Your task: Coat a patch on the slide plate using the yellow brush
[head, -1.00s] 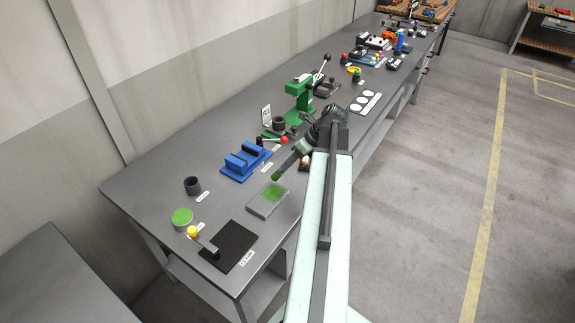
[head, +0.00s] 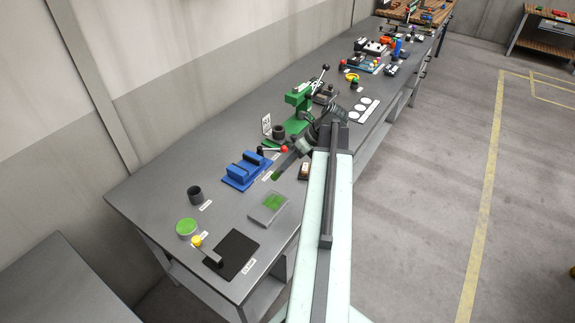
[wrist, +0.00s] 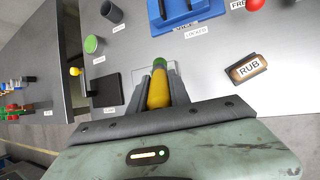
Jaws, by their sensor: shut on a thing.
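The grey slide plate (head: 254,217) lies flat on the bench in the head view, with a green patch on its top. My gripper (head: 287,165) is above and beyond the plate, toward the blue vise. In the wrist view my gripper (wrist: 161,85) is shut on the yellow brush (wrist: 158,90), whose yellow handle lies between the fingers. Its tip (wrist: 158,62) is green and points away from the wrist. The tip appears apart from the plate. The brush and fingers hide part of the plate in the wrist view.
A green-topped round tin (head: 187,227), a dark cup (head: 195,195) and a black pad (head: 232,254) with a yellow-knobbed tool (head: 197,241) stand left of the plate. The blue vise (head: 246,170), green press (head: 298,98) and RUB block (head: 304,171) stand farther along.

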